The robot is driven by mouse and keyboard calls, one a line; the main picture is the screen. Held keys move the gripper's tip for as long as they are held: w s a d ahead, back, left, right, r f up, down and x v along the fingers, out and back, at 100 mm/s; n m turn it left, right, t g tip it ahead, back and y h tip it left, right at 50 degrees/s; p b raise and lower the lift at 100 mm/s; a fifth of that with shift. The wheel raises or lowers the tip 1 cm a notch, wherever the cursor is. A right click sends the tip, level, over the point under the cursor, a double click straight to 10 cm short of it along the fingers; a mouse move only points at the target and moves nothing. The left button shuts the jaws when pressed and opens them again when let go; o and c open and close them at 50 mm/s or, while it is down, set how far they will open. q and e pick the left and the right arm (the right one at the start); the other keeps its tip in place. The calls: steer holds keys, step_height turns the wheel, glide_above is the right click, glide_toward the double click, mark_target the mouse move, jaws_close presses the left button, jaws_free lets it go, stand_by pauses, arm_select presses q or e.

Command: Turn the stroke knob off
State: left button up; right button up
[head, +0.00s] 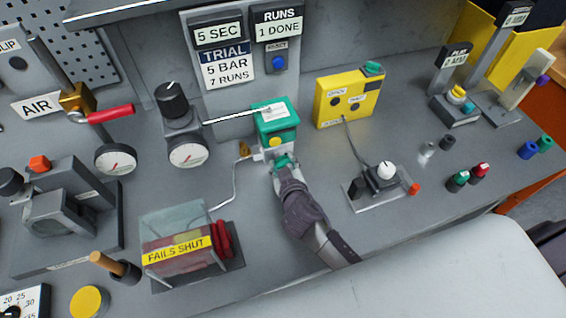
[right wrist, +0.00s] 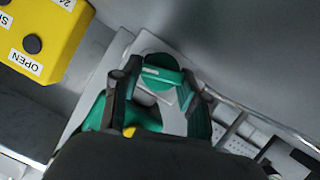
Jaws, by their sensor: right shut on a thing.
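A green valve actuator (head: 277,122) with a yellow round spot stands at the middle of the bench. Just below it, my right gripper (head: 284,163) is shut on a green knob, which its fingers partly hide. In the right wrist view, the green knob (right wrist: 160,76) sits between the two dark fingers of my right gripper (right wrist: 163,90). No label naming the stroke knob is readable, and the knob's setting cannot be told. My left gripper is not in view.
A yellow box (head: 343,98) stands right of the actuator, with a cable to a small plate bearing a white knob (head: 386,170). A clear box marked "FAILS SHUT" (head: 180,245) is front left. A gauge (head: 188,152) and a red-handled air valve (head: 108,114) are further left.

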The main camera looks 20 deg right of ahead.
steer(key=shift+d+r+m+y+p, duration=0.15)
steer(key=shift+m+y+p, duration=0.4)
steer(key=shift+m, duration=0.45)
steer(key=shift+m+y, duration=0.25)
steer(key=shift+m, duration=0.05)
steer(key=o, duration=1.1)
steer(key=shift+o, duration=0.2)
steer(key=v, duration=1.2)
